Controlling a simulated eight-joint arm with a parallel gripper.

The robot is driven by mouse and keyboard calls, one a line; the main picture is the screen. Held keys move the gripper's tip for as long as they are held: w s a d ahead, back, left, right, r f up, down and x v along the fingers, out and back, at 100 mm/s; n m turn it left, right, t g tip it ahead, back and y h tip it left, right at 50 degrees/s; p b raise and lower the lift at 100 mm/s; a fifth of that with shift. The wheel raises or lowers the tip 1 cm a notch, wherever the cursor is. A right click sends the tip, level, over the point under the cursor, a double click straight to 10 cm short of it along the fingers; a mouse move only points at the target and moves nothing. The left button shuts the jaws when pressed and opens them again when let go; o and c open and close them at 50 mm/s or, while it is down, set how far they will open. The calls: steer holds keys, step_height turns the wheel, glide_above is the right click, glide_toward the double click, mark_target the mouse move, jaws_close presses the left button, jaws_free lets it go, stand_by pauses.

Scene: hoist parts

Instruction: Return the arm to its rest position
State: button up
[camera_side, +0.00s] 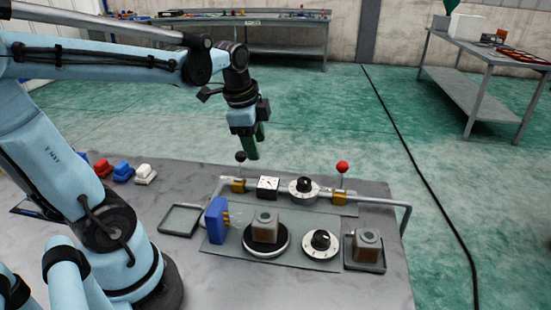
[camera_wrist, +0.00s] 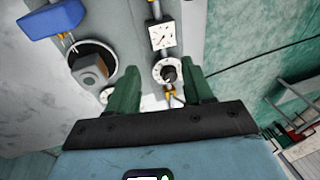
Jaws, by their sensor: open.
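My gripper (camera_side: 255,150) hangs in the air above the back part of the grey table (camera_side: 180,275), fingers down, near the black-knobbed lever (camera_side: 241,157). In the wrist view its two green fingers (camera_wrist: 162,90) are apart with nothing held between them. My arm is stretched out from the left over the table. The gripper looks clear of the panel and its parts, though the side view does not show its exact height.
A pipe (camera_side: 385,201) with a square gauge (camera_side: 268,187), a dial (camera_side: 303,188) and a red-knobbed lever (camera_side: 342,167) runs along the back. A blue block (camera_side: 216,220), grey-brown parts (camera_side: 265,227) and an empty tray (camera_side: 180,219) stand in front. Red, blue and white pieces (camera_side: 123,172) lie left.

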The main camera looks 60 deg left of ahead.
steer(key=s+d+n+t, duration=0.1)
steer(key=d+n, duration=0.2)
steer(key=s+d+f+n+t, duration=0.1)
steer(key=d+n+t, duration=0.1)
steer(key=d+n, duration=0.1)
steer(key=d+n+t+h, duration=0.1)
steer(key=d+n, duration=0.1)
steer(key=d, duration=0.2)
steer(key=shift+s+f+n, duration=0.35)
steer(key=shift+s+n, duration=0.05)
